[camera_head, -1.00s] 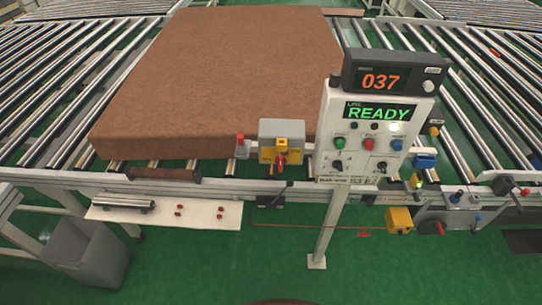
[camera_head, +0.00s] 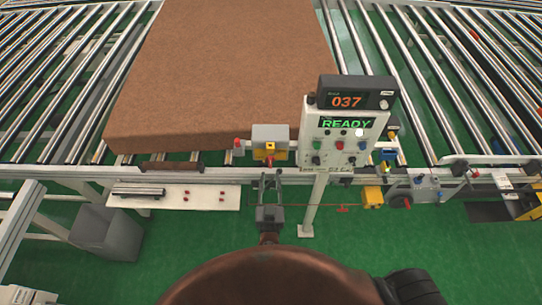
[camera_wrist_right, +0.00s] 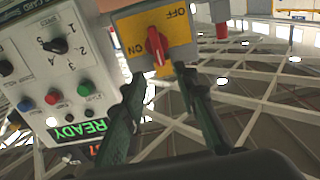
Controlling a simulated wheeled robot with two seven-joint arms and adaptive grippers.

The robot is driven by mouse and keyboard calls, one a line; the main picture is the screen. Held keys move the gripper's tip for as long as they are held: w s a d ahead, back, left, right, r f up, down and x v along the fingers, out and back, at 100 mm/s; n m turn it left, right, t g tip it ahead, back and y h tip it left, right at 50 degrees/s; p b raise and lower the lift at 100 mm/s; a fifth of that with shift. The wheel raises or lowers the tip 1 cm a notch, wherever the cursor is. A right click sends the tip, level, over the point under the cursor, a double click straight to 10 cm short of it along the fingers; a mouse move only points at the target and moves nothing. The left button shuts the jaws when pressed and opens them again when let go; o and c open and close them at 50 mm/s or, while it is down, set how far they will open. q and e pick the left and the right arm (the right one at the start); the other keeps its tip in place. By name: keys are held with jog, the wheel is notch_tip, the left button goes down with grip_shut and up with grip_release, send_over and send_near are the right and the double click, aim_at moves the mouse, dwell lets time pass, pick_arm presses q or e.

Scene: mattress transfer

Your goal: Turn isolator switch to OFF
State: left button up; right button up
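The isolator switch is a grey box (camera_head: 284,134) with a yellow plate (camera_head: 262,154) and a red handle (camera_head: 270,159), fixed at the conveyor's front edge. In the right wrist view the picture is upside down; the red handle (camera_wrist_right: 156,46) sits on the yellow plate between the ON and OFF labels. I cannot tell for sure which label it points to. My right gripper (camera_head: 267,175) is open just in front of and below the switch. In the wrist view its fingers (camera_wrist_right: 156,85) stand apart near the handle, with nothing visibly held. My left gripper is out of view.
A control panel (camera_head: 311,129) reading READY, with buttons and knobs, stands close right of the switch below a 037 display (camera_head: 346,101). A red button (camera_head: 237,143) is on its left. A brown mattress (camera_head: 225,60) lies on the rollers behind. A grey bin (camera_head: 105,232) stands at left.

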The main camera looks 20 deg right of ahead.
aim_at(270, 161)
jog(key=p+x, duration=0.1)
jog(key=x, duration=0.1)
jog(key=p+x, duration=0.1)
jog(key=x, duration=0.1)
jog(key=p+x, duration=0.1)
jog(key=x, duration=0.1)
jog(key=shift+w+r, duration=0.25)
jog(key=shift+w, duration=0.15)
jog(key=shift+w+d+f+p, duration=0.1)
jog(key=shift+w+d+p, duration=0.15)
jog(key=shift+w, duration=0.2)
grip_shut()
